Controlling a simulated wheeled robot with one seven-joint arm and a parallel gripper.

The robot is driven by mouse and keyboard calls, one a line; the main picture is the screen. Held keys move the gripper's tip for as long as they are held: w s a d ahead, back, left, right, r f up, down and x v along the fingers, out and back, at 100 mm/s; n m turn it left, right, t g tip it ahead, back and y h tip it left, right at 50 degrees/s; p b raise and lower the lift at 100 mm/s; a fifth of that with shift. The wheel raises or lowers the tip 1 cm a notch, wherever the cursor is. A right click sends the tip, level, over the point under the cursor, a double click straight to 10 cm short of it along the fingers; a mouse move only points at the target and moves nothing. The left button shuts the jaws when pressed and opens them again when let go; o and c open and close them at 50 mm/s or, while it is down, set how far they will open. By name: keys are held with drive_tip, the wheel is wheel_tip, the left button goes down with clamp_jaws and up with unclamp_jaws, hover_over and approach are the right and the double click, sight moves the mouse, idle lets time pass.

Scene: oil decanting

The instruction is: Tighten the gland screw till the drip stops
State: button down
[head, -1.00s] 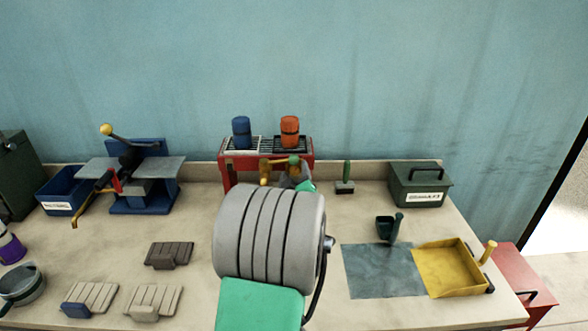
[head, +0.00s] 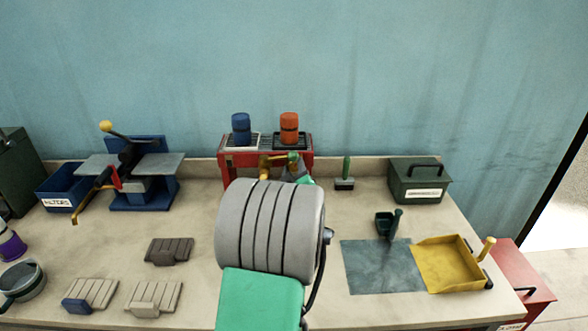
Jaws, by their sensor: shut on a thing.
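A brass tap (head: 266,163) with a green knob (head: 293,157) sits at the front of the red stand (head: 228,161), under its two drip grates. My gripper (head: 298,172) is at the tap, just below the green knob. Only a small grey and green piece of it shows above my grey arm link, which covers the rest. It is shut on what seems to be the gland screw. The screw itself, the fingertips and any drip are hidden or too small to tell.
A blue canister (head: 241,129) and an orange canister (head: 289,128) stand on the stand. A green-handled brush (head: 345,175) and a dark green box (head: 419,181) are to the right. A yellow tray (head: 449,265) lies front right, and a blue press (head: 140,185) stands left.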

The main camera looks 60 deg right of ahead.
drive_tip(key=shift+m+b, duration=0.3)
drive_tip(key=shift+b, duration=0.05)
drive_tip(key=shift+f+m+b, duration=0.15)
drive_tip(key=shift+m+b, duration=0.65)
drive_tip(key=shift+b, duration=0.15)
drive_tip(key=m+b, duration=0.7)
drive_tip(key=m, duration=0.1)
drive_tip(key=shift+m+b, duration=0.7)
drive_tip(key=shift+m, duration=0.3)
drive_tip(key=shift+r, duration=0.2)
drive_tip(key=c, duration=0.9)
unclamp_jaws()
drive_tip(key=shift+c, duration=0.2)
drive_tip(key=shift+s, duration=0.1)
